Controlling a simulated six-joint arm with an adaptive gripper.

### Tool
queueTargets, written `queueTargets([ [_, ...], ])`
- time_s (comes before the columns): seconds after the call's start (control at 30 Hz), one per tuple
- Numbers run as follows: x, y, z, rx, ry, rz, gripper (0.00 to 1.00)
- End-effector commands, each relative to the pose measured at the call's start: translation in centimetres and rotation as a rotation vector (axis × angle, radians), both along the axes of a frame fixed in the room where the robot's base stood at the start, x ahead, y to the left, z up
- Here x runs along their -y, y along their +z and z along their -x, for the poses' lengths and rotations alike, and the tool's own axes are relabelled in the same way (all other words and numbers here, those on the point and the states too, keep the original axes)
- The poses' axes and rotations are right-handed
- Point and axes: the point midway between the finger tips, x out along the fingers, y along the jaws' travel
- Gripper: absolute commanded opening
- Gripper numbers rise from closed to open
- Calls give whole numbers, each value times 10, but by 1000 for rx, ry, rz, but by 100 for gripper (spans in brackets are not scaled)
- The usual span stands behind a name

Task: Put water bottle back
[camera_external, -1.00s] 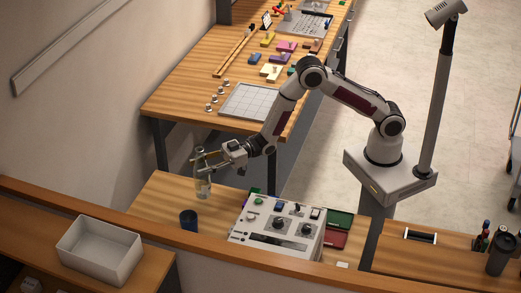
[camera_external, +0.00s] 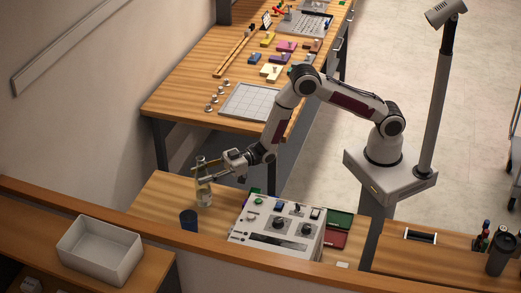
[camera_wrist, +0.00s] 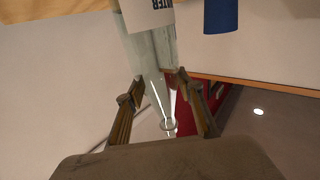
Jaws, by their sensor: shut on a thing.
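A clear water bottle (camera_external: 204,192) stands upright over the left part of the lower wooden table (camera_external: 160,195). My gripper (camera_external: 205,173) is shut on the bottle's upper part, reaching in from the right. Whether the bottle's bottom touches the table I cannot tell. In the wrist view the bottle (camera_wrist: 140,46) runs between my gripper's fingers (camera_wrist: 158,84), with its neck towards the camera. Part of a white label with dark letters shows on it.
A dark blue cup (camera_external: 188,220) stands in front of the bottle, slightly left. It also shows in the wrist view (camera_wrist: 220,15). A white control box (camera_external: 272,240) is to the right, with green and red trays (camera_external: 339,222) beside it. A wooden ledge (camera_external: 140,222) runs along the front.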

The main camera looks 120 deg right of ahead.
Motion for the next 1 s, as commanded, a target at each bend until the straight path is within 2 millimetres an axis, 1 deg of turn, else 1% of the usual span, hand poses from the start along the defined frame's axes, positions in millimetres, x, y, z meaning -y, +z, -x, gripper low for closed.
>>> queueTargets([
  [0.27, 0, 1, -1, 5, 0, 1, 0],
  [0.47, 0, -2, -1, 4, 0, 0, 0],
  [0.5, 0, -3, 0, 1, 0, 0, 44],
  [0.53, 0, -3, 0, 1, 0, 0, 52],
  [0.57, 0, -3, 0, 1, 0, 0, 54],
  [1.0, 0, -1, 0, 1, 0, 0, 54],
])
